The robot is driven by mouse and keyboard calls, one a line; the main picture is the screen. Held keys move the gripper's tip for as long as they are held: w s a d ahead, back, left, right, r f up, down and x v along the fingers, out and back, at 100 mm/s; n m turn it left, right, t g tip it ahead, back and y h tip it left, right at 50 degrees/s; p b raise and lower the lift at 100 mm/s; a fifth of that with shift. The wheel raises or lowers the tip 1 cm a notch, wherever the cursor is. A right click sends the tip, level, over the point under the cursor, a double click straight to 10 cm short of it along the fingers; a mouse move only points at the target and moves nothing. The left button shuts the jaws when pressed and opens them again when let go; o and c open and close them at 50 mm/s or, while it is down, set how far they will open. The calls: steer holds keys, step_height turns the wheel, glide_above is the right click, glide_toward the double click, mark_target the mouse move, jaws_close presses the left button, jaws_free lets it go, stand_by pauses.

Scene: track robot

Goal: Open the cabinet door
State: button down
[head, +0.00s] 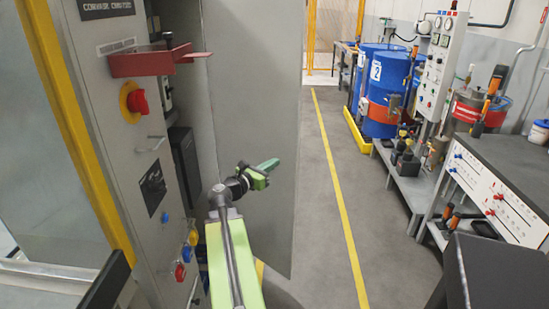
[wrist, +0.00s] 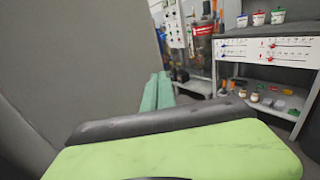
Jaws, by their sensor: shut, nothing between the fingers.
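The grey cabinet (head: 110,60) stands at the left in the head view. Its tall grey door (head: 250,90) stands swung out from it, with dark equipment visible in the gap beside it. My gripper (head: 268,164) is in front of the door's face, towards its right edge, with its green fingers shut and empty. I cannot tell whether the fingers touch the door. In the wrist view the green fingers (wrist: 157,92) point forward beside a large grey panel (wrist: 75,60), which looks like the door. No handle shows on the visible door face.
A red bracket (head: 155,62) juts out from the cabinet front. A grey workbench (head: 500,150) and blue drums (head: 383,85) line the right side. The floor (head: 375,220) between door and benches is clear, with a yellow line along it.

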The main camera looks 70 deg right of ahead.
mark_target(296, 148)
steer(key=x, duration=1.1)
steer(key=shift+d+f, duration=0.1)
